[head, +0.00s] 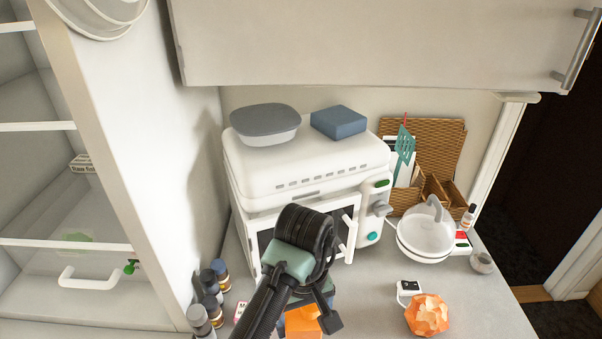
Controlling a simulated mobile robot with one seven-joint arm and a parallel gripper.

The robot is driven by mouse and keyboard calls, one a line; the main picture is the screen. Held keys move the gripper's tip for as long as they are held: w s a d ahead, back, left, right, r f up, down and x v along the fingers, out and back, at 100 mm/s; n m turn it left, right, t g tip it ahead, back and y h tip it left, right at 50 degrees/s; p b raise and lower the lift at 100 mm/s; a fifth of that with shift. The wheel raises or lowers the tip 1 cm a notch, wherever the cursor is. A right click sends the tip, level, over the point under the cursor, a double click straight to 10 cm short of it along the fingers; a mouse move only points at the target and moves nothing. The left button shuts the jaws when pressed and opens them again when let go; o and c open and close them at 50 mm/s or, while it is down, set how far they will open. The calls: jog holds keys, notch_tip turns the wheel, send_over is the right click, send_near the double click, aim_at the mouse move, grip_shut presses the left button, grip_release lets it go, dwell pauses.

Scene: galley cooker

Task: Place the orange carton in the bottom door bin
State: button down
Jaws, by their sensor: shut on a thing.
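The orange carton (302,322) shows as an orange block at the bottom edge of the head view, low over the counter. My gripper (314,301) is shut on it from above and hides its upper part. The carton's lower part is cut off by the frame. I cannot tell whether it touches the counter. No door bin can be clearly made out in this view.
A white shelved compartment (62,126) with a handled drawer (60,293) stands at left. Bottles (213,287) stand beside my arm. A white oven (290,170) is behind; a bowl (427,234) and faceted orange object (427,314) are at right.

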jog(key=shift+m, duration=0.9)
jog(key=f, duration=0.4)
jog(key=shift+s+d+b, duration=0.1)
jog(key=shift+s+b, duration=0.2)
jog(key=shift+b, duration=0.1)
jog(key=s+f+m+b, duration=0.1)
jog(key=s+f+m, duration=0.1)
jog(key=s+f, duration=0.6)
jog(key=shift+s+a, duration=0.3)
jog(key=shift+s, duration=0.15)
jog(key=shift+d+f, duration=0.1)
